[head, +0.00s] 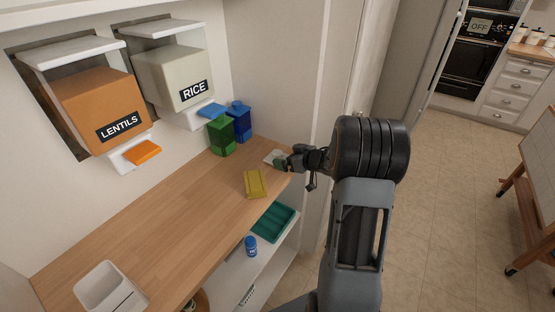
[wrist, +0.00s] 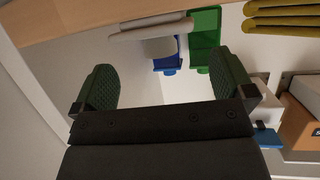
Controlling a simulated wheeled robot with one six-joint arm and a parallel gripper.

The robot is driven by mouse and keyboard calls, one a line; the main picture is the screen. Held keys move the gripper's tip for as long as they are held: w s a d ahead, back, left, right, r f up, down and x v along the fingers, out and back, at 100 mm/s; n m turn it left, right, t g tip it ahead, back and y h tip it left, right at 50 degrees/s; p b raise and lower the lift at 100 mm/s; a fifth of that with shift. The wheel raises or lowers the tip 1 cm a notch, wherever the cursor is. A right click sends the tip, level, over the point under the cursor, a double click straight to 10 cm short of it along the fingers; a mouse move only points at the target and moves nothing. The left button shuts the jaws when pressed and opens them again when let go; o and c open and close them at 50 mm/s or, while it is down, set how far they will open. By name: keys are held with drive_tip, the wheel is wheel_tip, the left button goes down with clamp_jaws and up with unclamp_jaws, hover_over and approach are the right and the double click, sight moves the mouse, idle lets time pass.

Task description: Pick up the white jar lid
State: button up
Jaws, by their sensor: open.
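The white jar lid (head: 271,155) lies on the wooden counter near its far right end, partly hidden by my gripper (head: 282,163). In the wrist view the lid (wrist: 150,31) shows edge-on as a pale slab with a paler block against it. It sits beyond the fingertips, between the two fingers from left to right. My gripper (wrist: 165,85) is open and empty, its green-padded fingers spread wide. I cannot tell the exact gap to the lid.
A green container (head: 221,136) and a blue container (head: 239,121) stand by the wall behind the lid. A ridged yellow object (head: 255,184) lies nearby. The wooden counter (head: 170,222) is mostly clear. A teal tray (head: 271,222) and blue-capped jar (head: 250,246) are below.

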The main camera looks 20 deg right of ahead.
sight(282, 155)
drive_tip(key=shift+x, duration=2.8)
drive_tip(key=shift+r, duration=0.1)
drive_tip(key=c, duration=0.7)
